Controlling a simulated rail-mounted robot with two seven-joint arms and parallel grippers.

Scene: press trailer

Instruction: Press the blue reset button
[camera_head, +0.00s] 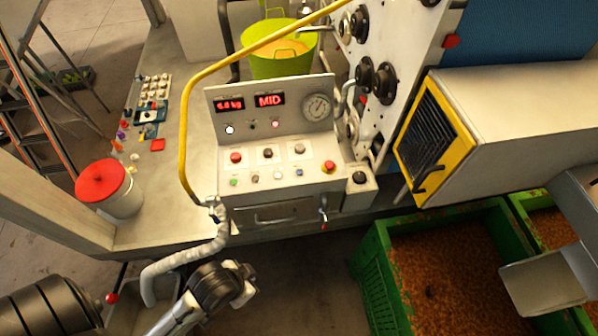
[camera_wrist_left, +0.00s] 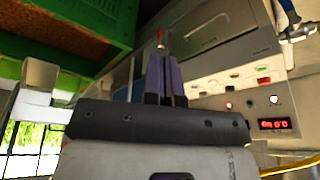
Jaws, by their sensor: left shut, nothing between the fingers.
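The blue reset button (camera_head: 299,172) is small and sits at the right end of the lower button row on the grey control panel (camera_head: 215,105). My left wrist (camera_head: 218,287) is low in front of the panel, apart from the button, in the head view; the fingers cannot be made out there. In the left wrist view my left gripper (camera_wrist_left: 165,58) has its fingers together and empty. My right gripper is not in view.
A yellow rail (camera_head: 187,130) and a grey hose (camera_head: 190,258) run left of the panel. A red mushroom button (camera_head: 328,167) is right of the blue one. A lever (camera_head: 323,213) sticks out below. Green crates (camera_head: 372,262) stand at lower right.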

